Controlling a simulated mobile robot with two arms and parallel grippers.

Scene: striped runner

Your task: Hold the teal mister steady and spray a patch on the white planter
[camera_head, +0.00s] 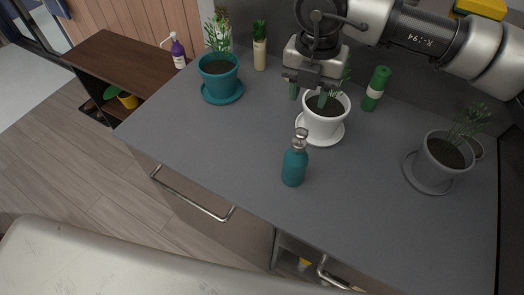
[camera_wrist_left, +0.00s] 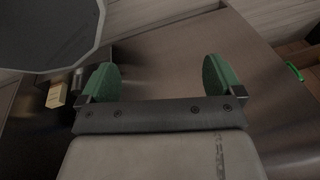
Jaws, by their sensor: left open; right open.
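The teal mister (camera_head: 294,167), a bottle with a silver top, stands upright on the grey counter, in front of the white planter. The white planter (camera_head: 322,127) holds dark soil and a green plant and stands on a white saucer (camera_head: 337,137). My right gripper (camera_head: 309,94) is open, with green fingers, above and at the back of the white planter. It hides part of the plant. It appears apart from the mister. My left gripper (camera_wrist_left: 158,78) is open and empty in the left wrist view. It is outside the head view.
On the grey counter (camera_head: 225,140) stand a teal pot (camera_head: 219,84), a grey pot (camera_head: 445,155), a green bottle (camera_head: 376,89) and a cream vase (camera_head: 260,54). A purple spray bottle (camera_head: 178,50) is at the brown shelf. The counter's front middle is clear; drawer handles (camera_head: 192,196) stick out below.

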